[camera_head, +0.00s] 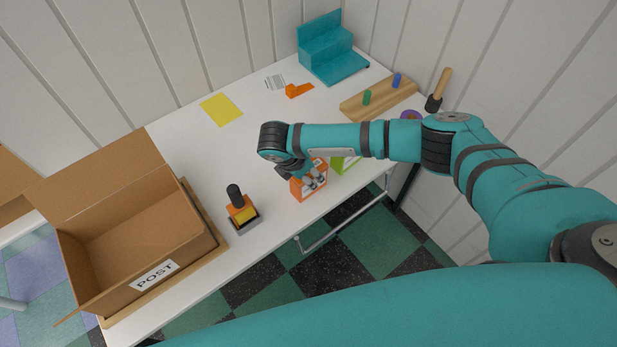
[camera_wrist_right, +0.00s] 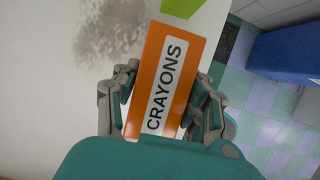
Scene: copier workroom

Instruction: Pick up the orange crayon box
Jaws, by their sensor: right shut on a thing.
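The orange crayon box (camera_head: 309,191) has a white label and is near the front edge of the white table in the head view. In the right wrist view the crayon box (camera_wrist_right: 164,85) fills the middle, with the word CRAYONS on its label. My right gripper (camera_head: 312,180) is shut on it, with one finger on each side; the fingers also show in the right wrist view (camera_wrist_right: 163,100). I cannot tell whether the box still touches the table. My left gripper is not in view.
A green box (camera_head: 343,163) stands right beside the orange box. A stamp (camera_head: 241,208) and an open POST carton (camera_head: 143,247) stand to the left. A wooden block (camera_head: 379,100), an orange piece (camera_head: 298,90) and a teal stand (camera_head: 331,50) lie behind. The table's middle is clear.

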